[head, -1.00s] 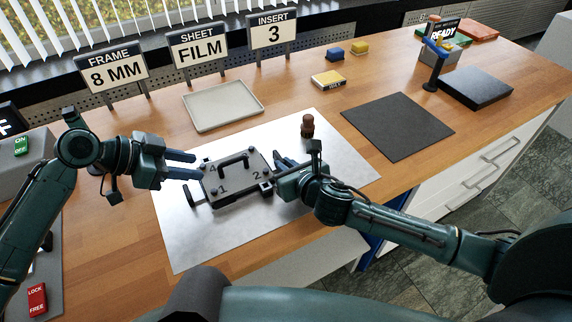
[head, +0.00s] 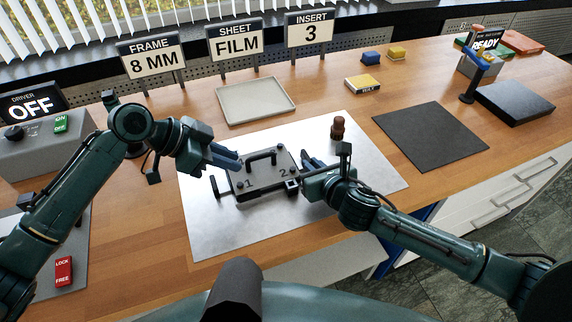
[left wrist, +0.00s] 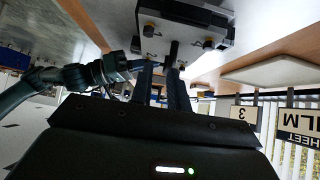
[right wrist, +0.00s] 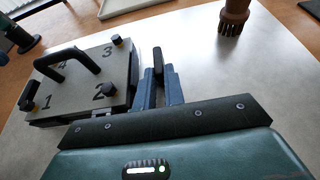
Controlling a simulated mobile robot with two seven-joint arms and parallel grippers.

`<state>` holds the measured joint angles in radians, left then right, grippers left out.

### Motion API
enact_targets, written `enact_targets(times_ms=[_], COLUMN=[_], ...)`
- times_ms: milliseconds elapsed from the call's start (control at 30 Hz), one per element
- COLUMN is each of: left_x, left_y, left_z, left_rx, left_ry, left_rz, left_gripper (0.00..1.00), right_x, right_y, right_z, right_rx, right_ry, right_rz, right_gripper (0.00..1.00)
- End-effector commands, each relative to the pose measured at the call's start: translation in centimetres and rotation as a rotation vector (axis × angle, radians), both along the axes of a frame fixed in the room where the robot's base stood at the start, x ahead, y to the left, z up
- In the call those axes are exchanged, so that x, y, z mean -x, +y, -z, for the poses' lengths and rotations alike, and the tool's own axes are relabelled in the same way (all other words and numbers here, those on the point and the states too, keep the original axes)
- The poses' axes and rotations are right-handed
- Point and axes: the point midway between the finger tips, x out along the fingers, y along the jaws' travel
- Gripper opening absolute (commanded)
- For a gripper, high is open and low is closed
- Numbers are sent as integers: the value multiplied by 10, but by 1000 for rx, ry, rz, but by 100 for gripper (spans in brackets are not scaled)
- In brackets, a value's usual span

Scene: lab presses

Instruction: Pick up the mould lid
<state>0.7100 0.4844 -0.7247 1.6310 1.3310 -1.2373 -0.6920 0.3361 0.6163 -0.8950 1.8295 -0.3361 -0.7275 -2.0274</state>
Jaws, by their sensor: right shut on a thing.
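The mould lid (head: 264,179) is a grey plate with numbered corners, corner bolts and a black arched handle (head: 261,157). It sits on the dark mould on the silver sheet. It also shows in the right wrist view (right wrist: 82,78) and at the top of the left wrist view (left wrist: 186,36). My left gripper (head: 239,161) is open and empty, its fingertips just left of the handle. My right gripper (head: 300,181) is shut on the mould's side handle (right wrist: 157,62), at the mould's right side. The inside of the mould is hidden under the lid.
A brown-handled brush (head: 338,128) stands on the silver sheet (head: 225,237) right of the mould. A beige tray (head: 255,100) lies behind. A dark mat (head: 431,137) lies to the right. The driver box (head: 45,140) reads OFF at left. Signs stand along the back.

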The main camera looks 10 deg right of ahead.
Motion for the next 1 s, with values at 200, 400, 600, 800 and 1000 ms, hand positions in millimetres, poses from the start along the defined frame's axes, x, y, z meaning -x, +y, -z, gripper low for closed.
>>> enact_targets(times_ms=[200, 400, 600, 800, 1000], left_x=[29, 39, 38, 28, 9], left_y=[-60, -76, -76, -73, -68], left_z=[-16, -36, -55, -48, -18], left_rx=[-356, -697, -855, -890, -890], left_ry=[-25, -190, -356, -400, -399], left_rz=[60, -67, -217, -266, -264], left_gripper=[15, 15, 15, 15, 15], right_x=[0, 0, 0, 0, 0], right_y=[0, 0, 0, 0, 0], right_z=[0, 1, 1, 1, 1], right_rx=[0, 0, 0, 0, 1], right_ry=[1, 1, 1, 1, 1], right_rz=[-1, 0, 0, 0, 0], right_gripper=[0, 0, 0, 0, 0])
